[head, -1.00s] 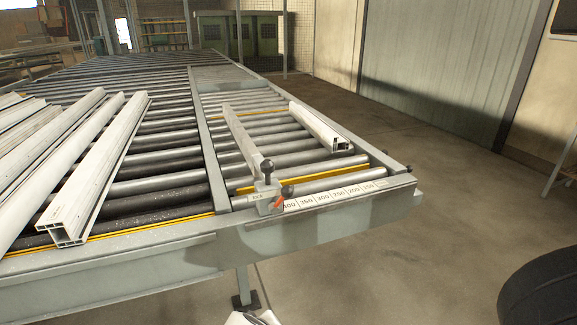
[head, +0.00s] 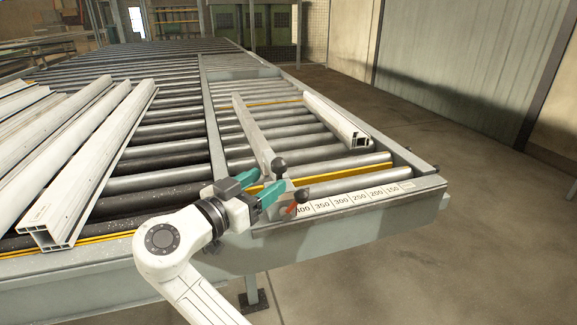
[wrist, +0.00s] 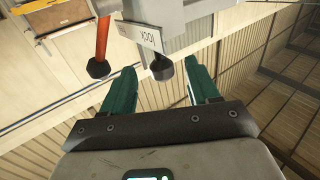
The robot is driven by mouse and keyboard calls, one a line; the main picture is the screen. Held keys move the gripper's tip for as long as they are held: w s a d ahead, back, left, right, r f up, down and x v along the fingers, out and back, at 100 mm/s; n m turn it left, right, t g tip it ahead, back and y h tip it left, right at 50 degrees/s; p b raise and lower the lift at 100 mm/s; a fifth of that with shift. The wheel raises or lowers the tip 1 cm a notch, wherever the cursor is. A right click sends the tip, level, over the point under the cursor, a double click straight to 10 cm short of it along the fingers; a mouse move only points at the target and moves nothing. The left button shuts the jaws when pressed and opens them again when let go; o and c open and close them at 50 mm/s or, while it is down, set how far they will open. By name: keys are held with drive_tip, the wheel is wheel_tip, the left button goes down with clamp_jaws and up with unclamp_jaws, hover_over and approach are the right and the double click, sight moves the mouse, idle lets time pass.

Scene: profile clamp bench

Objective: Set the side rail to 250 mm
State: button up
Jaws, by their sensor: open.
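The side rail (head: 250,128) is a long grey bar lying along the rollers. At its near end is a grey clamp block with a black ball knob (head: 279,165) on top and an orange-red lever (head: 296,207) with a black end. The block stands at the left end of the white scale strip (head: 358,198), just left of the 400 mark. My gripper (head: 268,192) is open at the block's left side. In the wrist view, a black knob (wrist: 161,68) shows between and just ahead of the teal fingers; the lever (wrist: 101,42) lies outside the left finger. Contact cannot be told.
A short white profile (head: 335,118) lies on the rollers right of the rail. Several long white profiles (head: 105,160) lie on the left. A frame beam (head: 213,125) runs between the two roller sections. The floor to the right is clear.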

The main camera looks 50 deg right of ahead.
sight(277, 174)
drive_tip(key=d+p, duration=0.1)
drive_tip(key=d, duration=0.6)
drive_tip(key=shift+d, duration=0.2)
clamp_jaws()
idle(0.4)
